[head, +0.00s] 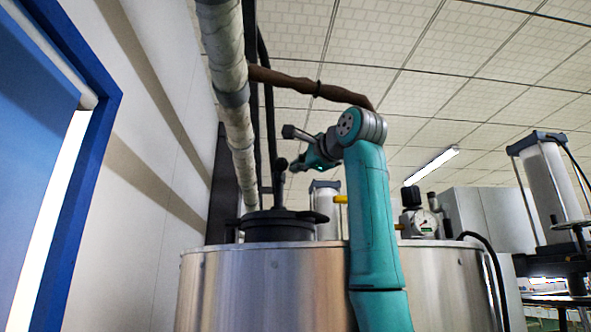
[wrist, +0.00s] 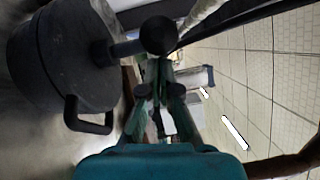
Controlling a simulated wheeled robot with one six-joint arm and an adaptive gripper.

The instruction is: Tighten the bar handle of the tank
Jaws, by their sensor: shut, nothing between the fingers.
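The tank (head: 265,290) is a brushed-metal cylinder at the bottom of the head view. Its black lid (head: 270,228) carries the dark bar handle (head: 280,188), which rises upright there and ends in a ball. In the wrist view the bar handle's ball end (wrist: 158,35) lies just ahead of the fingertips, and the lid (wrist: 55,60) fills the left side. My gripper (head: 297,166) is beside the ball, to its right in the head view. In the wrist view my gripper (wrist: 157,68) is shut and empty. Whether it touches the ball I cannot tell.
A pale vertical pipe (head: 232,105) runs close behind the lid on the left. A pressure gauge (head: 424,222) stands on the tank's right side. A black loop handle (wrist: 88,118) sticks out from the lid. A blue-framed door (head: 45,120) is at far left.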

